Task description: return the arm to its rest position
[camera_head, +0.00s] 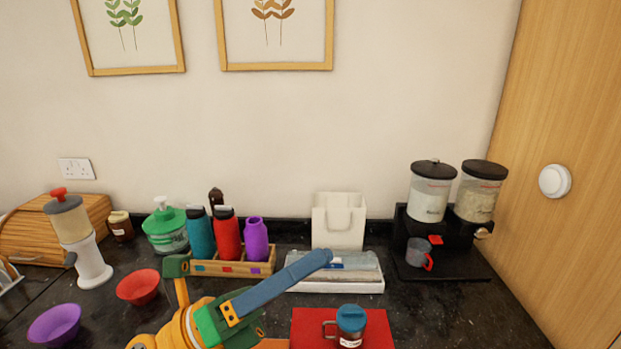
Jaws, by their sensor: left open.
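My left gripper (225,305) shows at the bottom, left of centre, with orange, green and blue parts. It is open, with nothing seen between its jaws. Its long blue part reaches up to the right, across the front of the white tray. The gripper appears in front of the wooden bottle rack; its height above the counter is hard to tell. The rest of my left arm is mostly cut off by the lower edge. My right gripper is not in view.
A wooden rack (205,268) holds several bottles. Red (138,286) and purple (54,323) bowls lie left. A white tray (335,285) stands behind a red mat (374,335) bearing a blue-lidded mug (350,323). Dispensers (429,195) stand right. Dark counter (450,315) is clear at front right.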

